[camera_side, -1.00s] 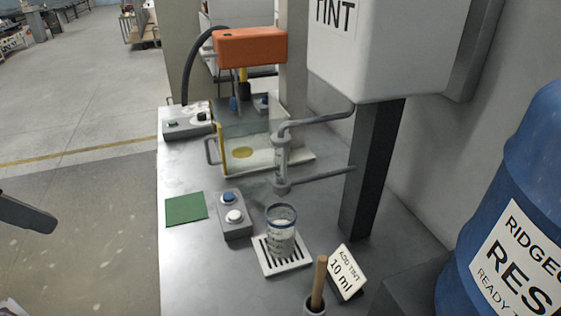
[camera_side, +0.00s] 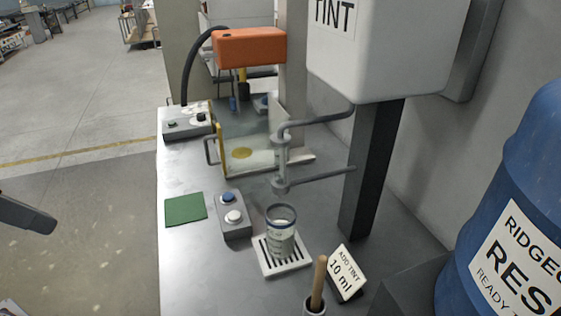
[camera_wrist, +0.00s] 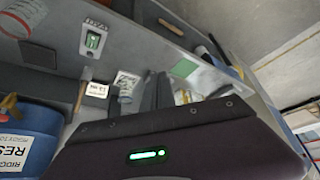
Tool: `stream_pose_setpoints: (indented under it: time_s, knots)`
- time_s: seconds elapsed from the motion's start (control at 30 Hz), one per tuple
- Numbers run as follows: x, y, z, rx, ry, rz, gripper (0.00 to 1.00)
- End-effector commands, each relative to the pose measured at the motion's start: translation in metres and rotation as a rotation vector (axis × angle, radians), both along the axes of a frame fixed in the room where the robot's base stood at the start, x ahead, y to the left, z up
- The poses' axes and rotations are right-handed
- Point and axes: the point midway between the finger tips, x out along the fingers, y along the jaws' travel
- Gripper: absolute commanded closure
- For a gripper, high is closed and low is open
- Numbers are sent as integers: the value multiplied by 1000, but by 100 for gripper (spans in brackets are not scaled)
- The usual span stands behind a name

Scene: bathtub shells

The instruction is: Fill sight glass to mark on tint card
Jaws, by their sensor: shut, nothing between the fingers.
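The sight glass (camera_side: 282,160) is a clear upright tube between two grey pipes under the white tint tank (camera_side: 385,50). Its level is too small to read. The card (camera_side: 346,272) reads "ADD TINT 10 ml" and leans at the front right; it also shows in the wrist view (camera_wrist: 97,89). A grey button box (camera_side: 236,226) carries a blue button (camera_side: 229,197) and a white button (camera_side: 234,216). A clear cup (camera_side: 281,235) stands on a slotted white tray (camera_side: 269,268). My gripper (camera_wrist: 156,78) is shut and empty, apart from these objects; a dark part of my arm shows at the side view's left edge.
A wooden-handled tool (camera_side: 319,280) stands in a holder at the front. A green pad (camera_side: 186,209) lies left of the button box. An orange-topped machine with a yellow-edged clear guard (camera_side: 221,150) stands behind. A blue barrel (camera_side: 515,210) is at right.

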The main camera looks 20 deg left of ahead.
Motion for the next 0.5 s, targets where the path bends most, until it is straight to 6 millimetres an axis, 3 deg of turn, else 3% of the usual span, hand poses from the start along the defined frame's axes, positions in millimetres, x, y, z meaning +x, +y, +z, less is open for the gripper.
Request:
stream_pose_setpoints:
  time_s: [0.33,0.43,0.5]
  knots:
    - [4,0,1,-4,-2,7,100]
    - [27,0,5,-22,-15,44,100]
    - [56,0,7,-46,-33,89,100]
